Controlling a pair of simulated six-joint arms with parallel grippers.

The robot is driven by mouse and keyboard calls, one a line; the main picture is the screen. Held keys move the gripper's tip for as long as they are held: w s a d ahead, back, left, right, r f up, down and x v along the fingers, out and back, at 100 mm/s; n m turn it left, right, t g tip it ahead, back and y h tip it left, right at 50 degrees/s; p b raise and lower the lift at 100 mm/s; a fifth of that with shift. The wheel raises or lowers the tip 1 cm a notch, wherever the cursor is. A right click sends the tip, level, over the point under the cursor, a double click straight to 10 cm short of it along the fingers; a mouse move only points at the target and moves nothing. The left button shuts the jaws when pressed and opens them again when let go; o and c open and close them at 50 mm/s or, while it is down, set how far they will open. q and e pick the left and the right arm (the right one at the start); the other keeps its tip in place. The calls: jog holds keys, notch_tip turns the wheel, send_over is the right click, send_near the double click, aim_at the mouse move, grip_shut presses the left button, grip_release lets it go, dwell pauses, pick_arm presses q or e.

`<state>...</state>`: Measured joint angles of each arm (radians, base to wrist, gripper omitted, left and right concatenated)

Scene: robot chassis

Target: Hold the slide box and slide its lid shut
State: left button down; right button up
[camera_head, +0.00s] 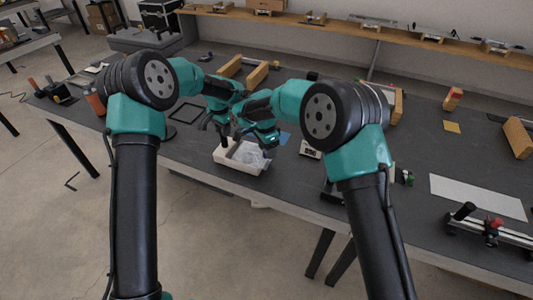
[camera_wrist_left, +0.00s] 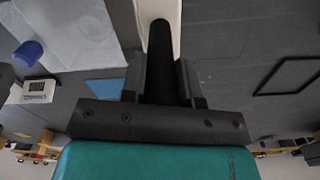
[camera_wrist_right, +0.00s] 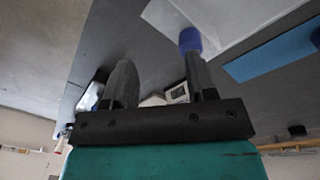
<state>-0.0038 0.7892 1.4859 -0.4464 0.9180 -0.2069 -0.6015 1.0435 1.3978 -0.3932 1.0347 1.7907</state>
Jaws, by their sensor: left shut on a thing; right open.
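The white slide box (camera_head: 238,167) sits near the front edge of the dark table. Its pale, see-through lid (camera_head: 249,155) lies at the right part of the box. The lid, with a blue knob (camera_wrist_left: 28,52), shows in the left wrist view (camera_wrist_left: 65,28). My left gripper (camera_wrist_left: 160,68) is shut on the box's black post (camera_wrist_left: 160,42), at the left side of the box. My right gripper (camera_wrist_right: 158,72) is open above the lid. The blue knob (camera_wrist_right: 189,40) is close to the tip of its right finger; I cannot tell if they touch.
A small white device with a display (camera_head: 310,149) stands right of the box. A blue sheet (camera_head: 284,138) lies behind the lid. A black frame (camera_head: 187,112) lies on the table to the left. Wooden blocks (camera_head: 257,74) stand farther back.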

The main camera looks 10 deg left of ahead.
aim_at(254, 151)
jog(key=w+r+m, duration=0.1)
jog(key=w+a+r+m+y, duration=0.1)
jog(key=w, duration=0.1)
jog(key=shift+m, duration=0.4)
jog(key=shift+f, duration=3.7)
grip_shut()
